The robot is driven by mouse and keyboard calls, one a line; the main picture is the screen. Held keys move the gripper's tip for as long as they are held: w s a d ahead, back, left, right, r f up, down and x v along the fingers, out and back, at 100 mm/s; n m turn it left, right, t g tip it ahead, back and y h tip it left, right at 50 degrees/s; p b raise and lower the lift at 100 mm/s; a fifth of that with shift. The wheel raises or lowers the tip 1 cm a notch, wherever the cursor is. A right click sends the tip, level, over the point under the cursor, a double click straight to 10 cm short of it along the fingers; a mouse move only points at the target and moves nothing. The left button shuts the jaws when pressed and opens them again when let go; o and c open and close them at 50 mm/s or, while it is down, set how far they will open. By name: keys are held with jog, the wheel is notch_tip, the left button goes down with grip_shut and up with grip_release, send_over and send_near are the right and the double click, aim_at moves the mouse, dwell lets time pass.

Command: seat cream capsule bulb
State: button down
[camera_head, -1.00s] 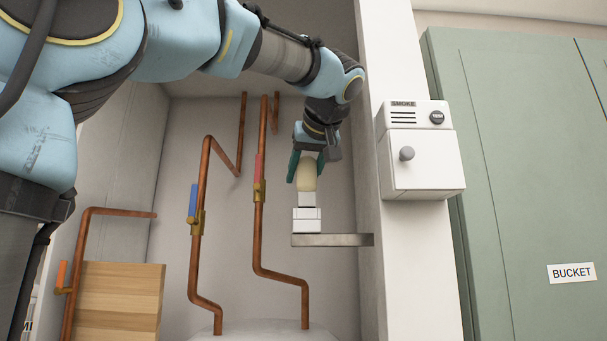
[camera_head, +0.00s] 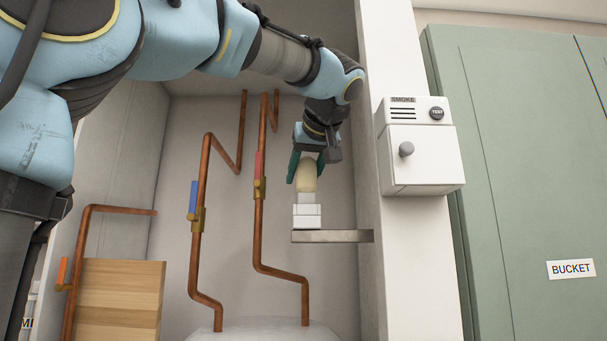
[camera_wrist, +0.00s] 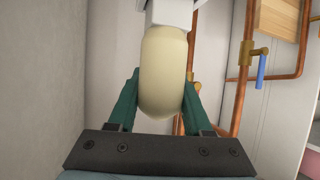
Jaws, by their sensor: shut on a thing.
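The cream capsule bulb (camera_head: 307,179) is upright between the green fingers of my gripper (camera_head: 306,171), with its white base pointing down. My gripper is shut on it. In the wrist view, the bulb (camera_wrist: 163,70) fills the middle, with a green finger on each side. A white block-like socket (camera_head: 306,216) sits on a grey shelf bracket (camera_head: 335,236) directly below. The bulb's white base meets the top of the socket; I cannot tell how deep it sits.
Copper pipes with a blue-handled valve (camera_head: 194,205) and a red-handled valve (camera_head: 259,175) stand left of the bracket. A white smoke box (camera_head: 421,165) is on the post to the right. A wooden board (camera_head: 120,300) stands at lower left.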

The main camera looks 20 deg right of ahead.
jog(key=shift+f+b, duration=0.3)
jog(key=shift+f, duration=0.25)
dwell(0.5)
jog(key=shift+c, duration=1.2)
grip_release()
